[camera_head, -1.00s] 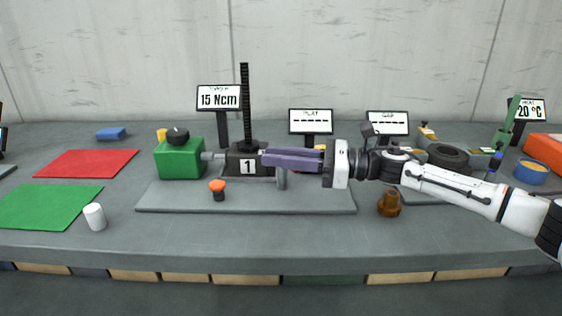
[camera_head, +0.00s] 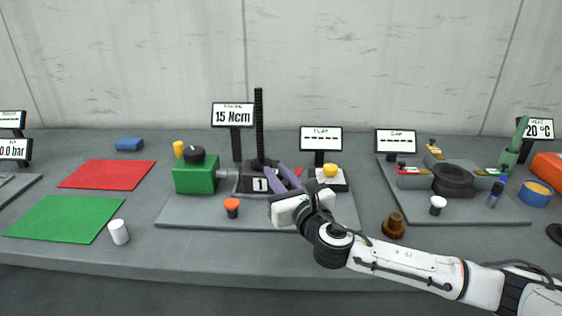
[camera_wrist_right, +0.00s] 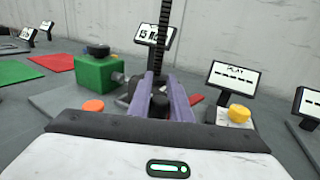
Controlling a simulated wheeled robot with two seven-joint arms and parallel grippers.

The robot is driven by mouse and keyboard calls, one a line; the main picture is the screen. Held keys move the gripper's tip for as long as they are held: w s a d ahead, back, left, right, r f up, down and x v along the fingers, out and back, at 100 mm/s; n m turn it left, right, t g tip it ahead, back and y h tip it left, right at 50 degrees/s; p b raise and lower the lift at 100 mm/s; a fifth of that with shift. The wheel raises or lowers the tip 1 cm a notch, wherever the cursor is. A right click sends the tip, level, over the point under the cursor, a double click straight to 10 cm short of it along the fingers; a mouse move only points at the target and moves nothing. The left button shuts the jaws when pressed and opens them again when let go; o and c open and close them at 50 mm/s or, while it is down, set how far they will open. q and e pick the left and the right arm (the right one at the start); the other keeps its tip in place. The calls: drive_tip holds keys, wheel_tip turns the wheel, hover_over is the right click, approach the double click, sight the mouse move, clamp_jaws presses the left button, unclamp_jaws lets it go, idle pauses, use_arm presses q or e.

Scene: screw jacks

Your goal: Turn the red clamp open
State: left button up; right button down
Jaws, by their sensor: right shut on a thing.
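My right gripper (camera_head: 289,174) is over the middle plate, its purple fingers on either side of a dark knob (camera_wrist_right: 160,104) beside the black block marked 1 (camera_head: 254,181). The fingers hide much of the knob and block. A small red part (camera_wrist_right: 195,99) shows behind the right finger in the wrist view; I cannot tell whether it belongs to the knob. A separate red clamp-like part (camera_head: 412,171) sits by a black ring (camera_head: 453,180) on the right plate, well away from the gripper. My left gripper is out of view.
A green box (camera_head: 194,176), an orange button (camera_head: 232,204) and a yellow button (camera_head: 330,170) surround the gripper. A tall black rack (camera_head: 259,123) rises behind it. A brown cup (camera_head: 393,226) stands near my right arm. The front table strip is mostly clear.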

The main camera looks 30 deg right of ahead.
drive_tip(key=shift+w+d+m+g+h+p, duration=0.1)
drive_tip(key=shift+w+m+g+h+p, duration=0.3)
drive_tip(key=shift+m+h, duration=0.65)
drive_tip(key=shift+w+d+m+g+h+p, duration=0.15)
drive_tip(key=shift+m+g+h+p, duration=0.4)
drive_tip(key=shift+h, duration=0.85)
drive_tip(key=shift+w+a+m+g+h+p, duration=0.1)
drive_tip(key=shift+w+m+g+h+p, duration=0.25)
drive_tip(key=shift+m+h+p, duration=0.7)
drive_tip(key=shift+d+h+b, duration=0.1)
drive_tip(key=shift+h+b, duration=0.3)
drive_tip(key=c, duration=1.6)
unclamp_jaws()
drive_tip(key=v, duration=1)
drive_tip(key=shift+s+b, duration=0.1)
drive_tip(key=shift+b, duration=0.2)
